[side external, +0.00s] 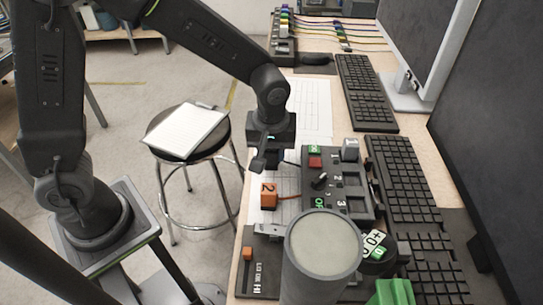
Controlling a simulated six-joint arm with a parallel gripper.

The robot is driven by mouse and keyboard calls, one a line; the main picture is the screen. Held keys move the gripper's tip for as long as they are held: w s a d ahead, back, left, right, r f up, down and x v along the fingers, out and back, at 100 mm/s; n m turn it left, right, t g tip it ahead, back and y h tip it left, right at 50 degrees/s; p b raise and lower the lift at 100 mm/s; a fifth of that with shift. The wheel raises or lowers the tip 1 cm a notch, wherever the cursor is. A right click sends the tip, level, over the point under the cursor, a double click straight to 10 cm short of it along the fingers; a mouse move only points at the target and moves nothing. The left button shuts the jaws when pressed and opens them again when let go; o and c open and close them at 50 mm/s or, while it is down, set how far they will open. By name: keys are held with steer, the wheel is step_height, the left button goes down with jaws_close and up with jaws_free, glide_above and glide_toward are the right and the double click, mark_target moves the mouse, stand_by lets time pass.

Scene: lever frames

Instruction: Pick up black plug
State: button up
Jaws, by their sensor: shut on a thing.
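My gripper (265,159) points down over the desk's left edge, just left of the black control panel (346,206). Its fingers are shut on a small dark piece, which looks like the black plug (263,163). The plug and the dark fingers blend together, so its exact outline is hard to tell. The gripper is above and apart from an orange block marked 2 (268,198), which has an orange cable running to the panel.
The panel carries a red button (315,162), a dark knob (320,181) and a grey block (350,150). A grey cylinder (325,246) stands in front. Keyboards (366,92) and monitors (424,53) line the right. A stool (205,152) stands left of the desk.

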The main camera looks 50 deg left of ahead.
steer(key=shift+r, duration=0.1)
steer(key=shift+r, duration=0.55)
step_height(320, 180, up, 3)
steer(key=s+a+r, duration=0.2)
steer(key=a+r, duration=0.4)
steer(key=a, duration=0.5)
steer(key=w+d+r, duration=0.1)
steer(key=w+d, duration=0.2)
steer(key=d, duration=0.4)
steer(key=w+d, duration=0.3)
steer(key=d, duration=0.4)
steer(key=s+d+f, duration=0.1)
steer(key=d, duration=1.7)
steer(key=shift+a+f, duration=0.15)
steer(key=shift+f, duration=1.3)
steer(key=shift+a+f, duration=0.1)
steer(key=shift+f, duration=1.35)
steer(key=shift+f, duration=0.85)
